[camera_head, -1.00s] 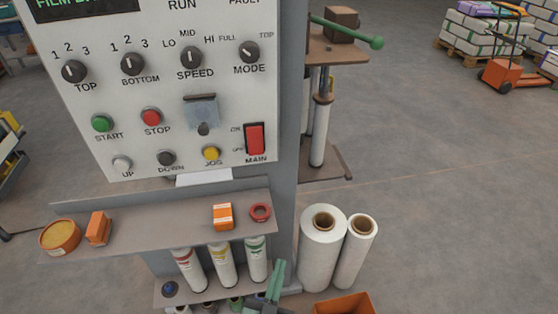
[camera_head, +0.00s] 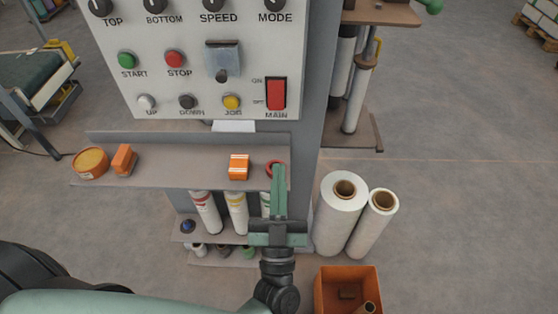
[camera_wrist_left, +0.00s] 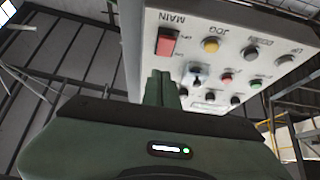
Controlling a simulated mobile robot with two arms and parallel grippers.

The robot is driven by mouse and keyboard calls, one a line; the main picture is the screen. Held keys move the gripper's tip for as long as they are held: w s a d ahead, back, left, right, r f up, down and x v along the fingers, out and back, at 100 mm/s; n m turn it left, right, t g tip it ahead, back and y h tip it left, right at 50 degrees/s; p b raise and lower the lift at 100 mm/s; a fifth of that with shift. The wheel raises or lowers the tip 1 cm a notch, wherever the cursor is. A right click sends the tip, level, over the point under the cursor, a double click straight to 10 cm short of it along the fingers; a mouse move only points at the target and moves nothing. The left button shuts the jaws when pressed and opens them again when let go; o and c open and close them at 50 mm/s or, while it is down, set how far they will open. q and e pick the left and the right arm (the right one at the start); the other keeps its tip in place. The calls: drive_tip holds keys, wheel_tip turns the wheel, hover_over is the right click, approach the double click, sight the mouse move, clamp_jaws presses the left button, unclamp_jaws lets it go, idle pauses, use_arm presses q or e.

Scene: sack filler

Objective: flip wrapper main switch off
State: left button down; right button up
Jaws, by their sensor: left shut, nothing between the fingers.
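The wrapper's main switch (camera_head: 276,93) is a red rocker at the lower right of the white control panel (camera_head: 200,60), with ON above and OFF below. I cannot tell which way the rocker is tipped. The switch also shows in the left wrist view (camera_wrist_left: 167,41), at the panel's near corner. My left gripper (camera_head: 278,170) is shut and empty. Its green fingers point up below the switch, in front of the shelf's right end, apart from the panel. In the left wrist view the fingers (camera_wrist_left: 160,80) show just below the switch. My right gripper is not in view.
A shelf (camera_head: 190,172) below the panel carries an orange box (camera_head: 239,167), a tape roll (camera_head: 90,162) and a red ring partly behind my fingers. White film rolls (camera_head: 340,210) and an orange bin (camera_head: 348,272) stand on the floor at right.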

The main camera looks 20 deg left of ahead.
sight(280, 110)
use_arm(q)
drive_tip(key=p+x, duration=0.1)
drive_tip(key=x, duration=0.2)
drive_tip(key=f+p+x, duration=0.1)
drive_tip(key=x, duration=0.3)
drive_tip(key=w+p+x, duration=0.1)
drive_tip(key=x, duration=0.2)
drive_tip(key=shift+w+a+f, duration=0.2)
drive_tip(key=shift+a, duration=0.05)
drive_tip(key=shift+w+a+f, duration=0.15)
drive_tip(key=shift+w+f, duration=0.05)
drive_tip(key=shift+w, duration=0.25)
drive_tip(key=w+f+t+b, duration=0.1)
drive_tip(key=b, duration=0.3)
drive_tip(key=shift+a+f, duration=0.2)
drive_tip(key=shift+w+r+t+y+b, duration=0.15)
drive_tip(key=shift+r+t+y+b, duration=0.15)
drive_tip(key=shift+b, duration=0.1)
drive_tip(key=shift+w, duration=0.1)
drive_tip(key=shift+r, duration=0.1)
